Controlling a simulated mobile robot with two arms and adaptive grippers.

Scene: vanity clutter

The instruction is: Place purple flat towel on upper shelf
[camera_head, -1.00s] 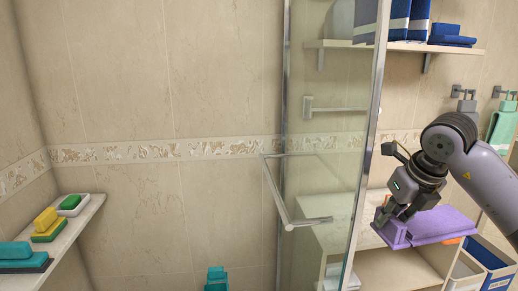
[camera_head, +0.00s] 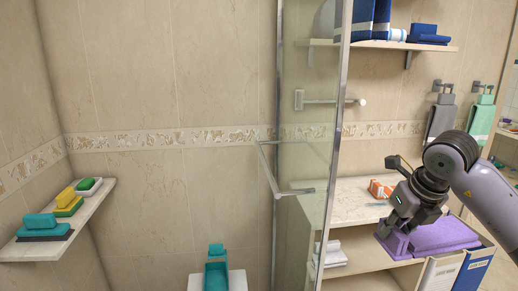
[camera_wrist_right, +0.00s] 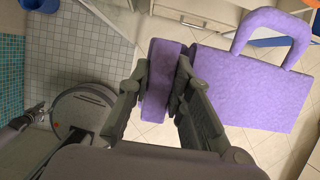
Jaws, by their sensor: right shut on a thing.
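The purple flat towel (camera_head: 442,236) is in my right gripper (camera_head: 397,222), in front of the low cabinet at the lower right of the head view. In the right wrist view, the right gripper (camera_wrist_right: 161,72) is shut on an upright purple part (camera_wrist_right: 160,95) of it. The towel's broad flat part (camera_wrist_right: 255,95) with a loop at its top lies to the right. The upper shelf (camera_head: 385,45) is on the back wall, well above the gripper, with blue towels (camera_head: 382,18) and a flat blue stack (camera_head: 428,34) on it.
A glass panel (camera_head: 306,130) with a metal frame stands left of the cabinet. An orange item (camera_head: 381,188) is on the cabinet top (camera_head: 350,192). Grey (camera_head: 440,119) and green (camera_head: 481,118) towels hang on the wall. A left shelf (camera_head: 88,214) holds coloured blocks.

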